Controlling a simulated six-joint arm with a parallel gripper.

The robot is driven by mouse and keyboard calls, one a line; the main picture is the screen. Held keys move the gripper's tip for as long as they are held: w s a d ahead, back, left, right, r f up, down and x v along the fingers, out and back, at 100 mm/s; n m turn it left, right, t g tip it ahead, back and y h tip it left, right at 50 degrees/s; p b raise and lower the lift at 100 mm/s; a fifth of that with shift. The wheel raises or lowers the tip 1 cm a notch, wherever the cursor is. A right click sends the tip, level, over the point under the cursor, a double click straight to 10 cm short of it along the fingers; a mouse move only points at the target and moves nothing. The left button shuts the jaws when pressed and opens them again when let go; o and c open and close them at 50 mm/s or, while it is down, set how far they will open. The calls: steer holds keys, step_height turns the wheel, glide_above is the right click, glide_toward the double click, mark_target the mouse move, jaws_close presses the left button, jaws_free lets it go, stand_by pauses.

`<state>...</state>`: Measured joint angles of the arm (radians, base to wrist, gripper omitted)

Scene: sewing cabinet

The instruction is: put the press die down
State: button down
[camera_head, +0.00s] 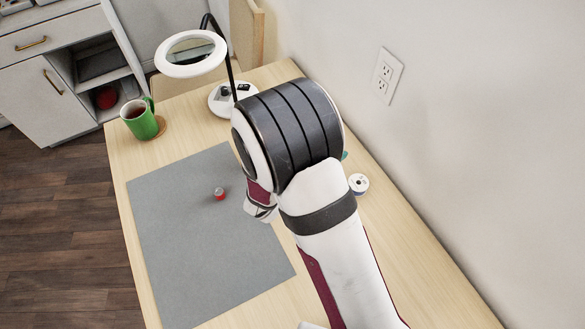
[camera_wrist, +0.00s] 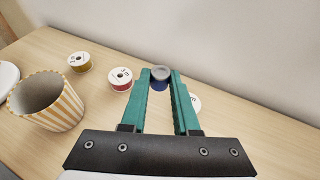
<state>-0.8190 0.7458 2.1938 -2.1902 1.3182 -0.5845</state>
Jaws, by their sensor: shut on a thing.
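My gripper (camera_wrist: 160,84) is shut on a small press die (camera_wrist: 160,75) with a grey metal top and a blue lower part. The die sits between the tips of the teal fingers in the wrist view, above or close to the wooden table; I cannot tell whether it touches the wood. In the head view my arm hides the die and nearly all of the gripper. A similar small piece, grey on top and red below (camera_head: 220,194), stands on the grey mat (camera_head: 190,262).
A striped cup (camera_wrist: 48,103), a yellow spool (camera_wrist: 79,62) and a red spool (camera_wrist: 120,79) stand left of the die. A white-rimmed spool (camera_head: 358,184) is beside my arm. A green mug (camera_head: 140,121) and magnifier lamp (camera_head: 191,70) stand farther back. The wall closes the right side.

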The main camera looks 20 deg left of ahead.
steer(key=shift+h, duration=0.3)
steer(key=a+f, duration=0.2)
steer(key=a, duration=0.1)
steer(key=a+f, duration=0.2)
steer(key=a, duration=0.1)
steer(key=a+f, duration=0.2)
steer(key=a, duration=0.1)
steer(key=shift+a+f, duration=0.3)
steer(key=shift+a, duration=0.1)
steer(key=shift+s+a+f, duration=0.1)
steer(key=shift+a+f, duration=0.05)
steer(key=shift+f, duration=0.95)
steer(key=shift+a+f, duration=0.15)
steer(key=shift+f, duration=0.95)
steer(key=c, duration=0.7)
jaws_free()
steer(key=shift+f, duration=0.1)
steer(key=shift+o, duration=0.2)
